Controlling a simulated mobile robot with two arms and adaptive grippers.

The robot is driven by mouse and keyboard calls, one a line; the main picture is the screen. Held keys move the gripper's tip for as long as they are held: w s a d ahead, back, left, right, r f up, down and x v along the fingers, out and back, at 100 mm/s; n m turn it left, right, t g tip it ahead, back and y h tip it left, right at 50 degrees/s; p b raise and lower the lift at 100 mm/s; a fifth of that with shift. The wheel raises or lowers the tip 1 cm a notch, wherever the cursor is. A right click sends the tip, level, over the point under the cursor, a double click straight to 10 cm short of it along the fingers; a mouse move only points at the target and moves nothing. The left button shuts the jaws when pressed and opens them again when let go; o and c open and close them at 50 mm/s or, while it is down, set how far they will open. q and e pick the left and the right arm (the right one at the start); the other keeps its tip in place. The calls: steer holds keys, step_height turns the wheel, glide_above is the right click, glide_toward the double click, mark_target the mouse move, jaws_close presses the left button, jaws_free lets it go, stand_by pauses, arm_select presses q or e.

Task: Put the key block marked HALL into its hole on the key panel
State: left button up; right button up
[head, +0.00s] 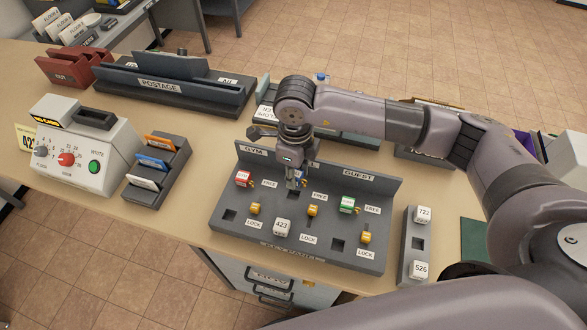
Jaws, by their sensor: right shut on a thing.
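The grey key panel (300,258) stands on the counter, with GYM and GUEST labels on its back wall; the middle label is hidden behind my right gripper (293,184). That gripper points down over the panel's middle column, shut on a small block with a blue part (301,177) showing at its right side. The block's marking cannot be read, and the gripper hides most of it. A dark opening shows just below the fingertips; whether the block has entered it, I cannot tell. A red block (243,178) sits in the GYM column, a green block (347,205) in the GUEST column. My left gripper is not in view.
A white 423 block (282,227) sits in the panel's lower row, near yellow levers. At right, a grey rack (417,258) holds blocks 722 and 526.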

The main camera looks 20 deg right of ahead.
steer(key=shift+a+f+m, duration=0.1)
steer(key=shift+f+m, duration=0.15)
steer(key=shift+m, duration=0.35)
steer(key=shift+f+b, duration=0.85)
steer(key=shift+f, duration=1)
steer(key=shift+f+b, duration=0.2)
steer(key=shift+b, duration=0.2)
steer(key=shift+f+b, duration=0.75)
steer(key=shift+b, duration=0.05)
